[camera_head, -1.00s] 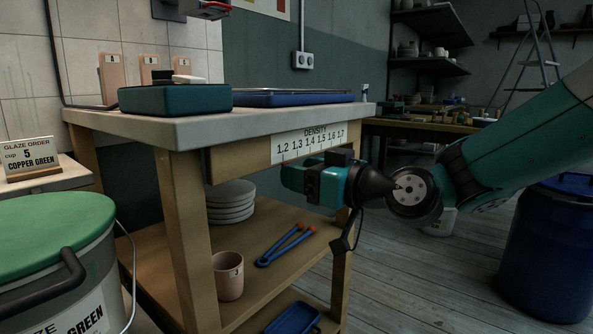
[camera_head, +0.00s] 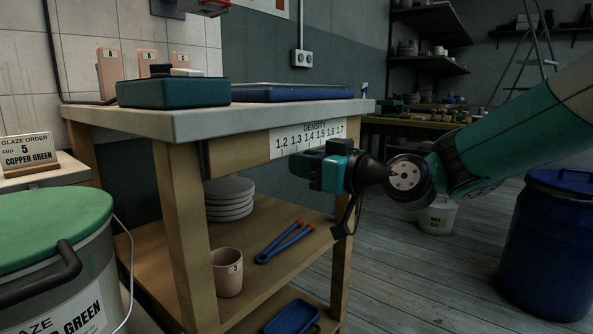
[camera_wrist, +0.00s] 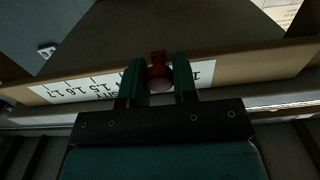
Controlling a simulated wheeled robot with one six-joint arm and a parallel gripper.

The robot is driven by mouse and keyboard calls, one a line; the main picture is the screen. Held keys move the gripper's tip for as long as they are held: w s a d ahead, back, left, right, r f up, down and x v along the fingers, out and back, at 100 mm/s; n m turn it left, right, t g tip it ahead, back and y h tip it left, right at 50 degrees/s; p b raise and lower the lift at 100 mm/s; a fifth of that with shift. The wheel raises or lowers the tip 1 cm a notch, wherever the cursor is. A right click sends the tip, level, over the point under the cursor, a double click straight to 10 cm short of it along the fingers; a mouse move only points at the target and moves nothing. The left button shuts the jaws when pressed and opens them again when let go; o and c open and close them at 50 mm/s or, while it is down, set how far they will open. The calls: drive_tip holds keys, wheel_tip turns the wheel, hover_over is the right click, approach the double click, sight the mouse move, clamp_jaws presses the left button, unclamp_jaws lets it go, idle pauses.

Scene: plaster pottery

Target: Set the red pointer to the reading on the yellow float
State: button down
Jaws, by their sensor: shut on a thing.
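The density scale (camera_head: 308,137), a white strip marked 1.2 to 1.7, is on the front edge of the workbench. It shows upside down in the wrist view (camera_wrist: 75,88). My gripper (camera_head: 294,163) is at the scale, just below its numbers. In the wrist view my gripper (camera_wrist: 158,78) has its two green fingers shut on the red pointer (camera_wrist: 158,69). The fingers and pointer cover part of the scale, between the 1.4 side and the low end, so the exact reading is hidden. No yellow float can be made out.
The bench top holds a teal box (camera_head: 172,93) and a blue tray (camera_head: 292,94). Plates (camera_head: 230,199), a pink cup (camera_head: 227,273) and blue tongs (camera_head: 287,243) are on the lower shelf. A green-lidded bucket (camera_head: 50,235) stands at left. The floor at right is partly free.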

drive_tip(key=w+d, duration=0.1)
drive_tip(key=w, duration=0.1)
drive_tip(key=w+d, duration=0.2)
drive_tip(key=shift+w+d, duration=0.1)
drive_tip(key=c, duration=0.9)
unclamp_jaws()
drive_tip(key=v, duration=1.7)
drive_tip(key=shift+d+p, duration=0.2)
drive_tip(key=shift+p, duration=0.1)
drive_tip(key=shift+f, duration=0.1)
